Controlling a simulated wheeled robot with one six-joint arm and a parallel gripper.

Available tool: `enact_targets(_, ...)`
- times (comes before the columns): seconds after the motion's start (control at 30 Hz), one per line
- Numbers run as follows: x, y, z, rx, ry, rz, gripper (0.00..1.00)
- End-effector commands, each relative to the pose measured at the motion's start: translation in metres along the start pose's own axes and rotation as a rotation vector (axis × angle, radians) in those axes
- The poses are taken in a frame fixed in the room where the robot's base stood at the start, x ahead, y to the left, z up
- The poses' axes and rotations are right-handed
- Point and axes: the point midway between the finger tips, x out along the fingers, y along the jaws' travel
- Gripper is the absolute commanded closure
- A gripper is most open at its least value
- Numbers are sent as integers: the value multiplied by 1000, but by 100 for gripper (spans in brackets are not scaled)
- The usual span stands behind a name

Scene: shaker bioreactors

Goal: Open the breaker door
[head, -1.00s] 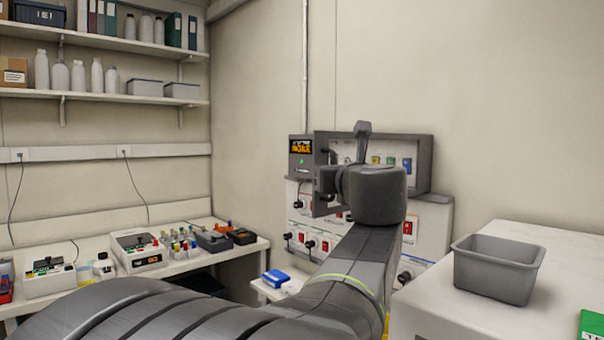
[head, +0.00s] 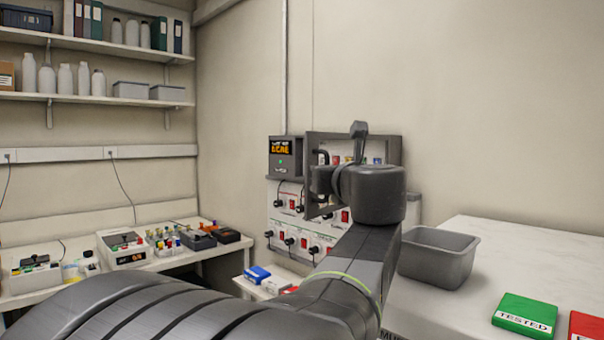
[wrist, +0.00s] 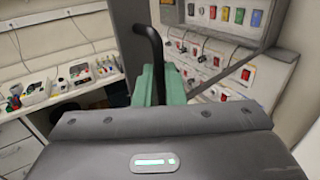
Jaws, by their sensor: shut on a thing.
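The breaker door (wrist: 128,30) is a dark grey panel on the wall-side breaker cabinet. In the head view, the grey door frame (head: 309,150) stands out from the cabinet, with coloured breakers visible behind it. My gripper (wrist: 159,82) has green fingers closed on the black curved door handle (wrist: 150,42). The handle rises from between the fingers. In the head view my arm and wrist hide the fingertips and much of the door. In the wrist view, the row of coloured breakers (wrist: 225,14) is exposed to the right of the door.
A panel of red switches and black plugs (head: 290,212) sits below the cabinet. A display box (head: 285,157) adjoins it on the left. A grey bin (head: 437,258) and green tested block (head: 525,314) stand on the right-hand bench. A bench with instruments (head: 125,249) is at left.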

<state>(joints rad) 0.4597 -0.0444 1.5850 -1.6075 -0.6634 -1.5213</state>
Motion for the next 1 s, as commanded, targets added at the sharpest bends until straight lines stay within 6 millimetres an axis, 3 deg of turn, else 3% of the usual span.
enact_targets(0.03, 1, -6, 0, 4, -1, -15, 100)
enact_targets(0.1, 1, -6, 0, 4, -1, -15, 81)
enact_targets(0.17, 1, -5, 0, 4, 0, -14, 69)
enact_targets(0.57, -4, -2, -1, 1, 0, -8, 69)
enact_targets(1.0, -72, -3, -1, 0, -1, -15, 69)
